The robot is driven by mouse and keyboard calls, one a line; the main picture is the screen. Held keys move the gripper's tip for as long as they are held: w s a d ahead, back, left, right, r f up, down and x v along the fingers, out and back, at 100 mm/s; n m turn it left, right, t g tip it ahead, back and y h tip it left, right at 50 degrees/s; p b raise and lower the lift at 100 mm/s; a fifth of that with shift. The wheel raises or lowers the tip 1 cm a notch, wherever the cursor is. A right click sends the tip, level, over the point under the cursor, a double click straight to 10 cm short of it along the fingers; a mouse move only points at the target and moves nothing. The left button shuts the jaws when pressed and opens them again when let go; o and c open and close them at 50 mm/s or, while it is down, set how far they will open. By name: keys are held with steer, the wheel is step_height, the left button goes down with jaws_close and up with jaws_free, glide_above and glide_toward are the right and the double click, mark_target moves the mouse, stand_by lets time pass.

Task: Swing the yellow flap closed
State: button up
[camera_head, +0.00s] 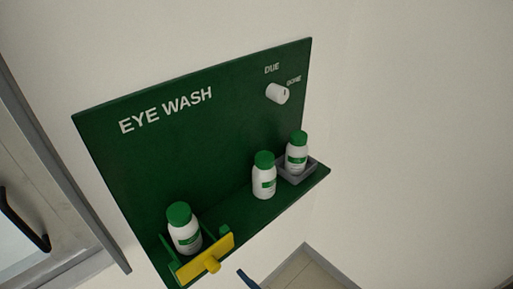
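The yellow flap (192,266) is a strip across the front of a green-sided holder (224,230) at the lower left end of the green shelf (236,212). A yellow knob (212,264) sticks out from its front. A white bottle with a green cap (185,229) stands behind the flap in the holder. How far the flap is tilted from upright is hard to tell from this angle.
A green EYE WASH board (190,145) rises behind the shelf, with a white knob (277,93) marked DUE and DONE. Another bottle (264,176) stands mid-shelf; one (297,153) sits in a grey tray (310,168).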

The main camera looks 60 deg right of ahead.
steer(key=s+a+b, duration=0.1)
steer(key=s, duration=0.5)
steer(key=shift+s+a+b, duration=0.15)
steer(key=shift+s+b, duration=0.15)
steer(key=shift+b, duration=0.1)
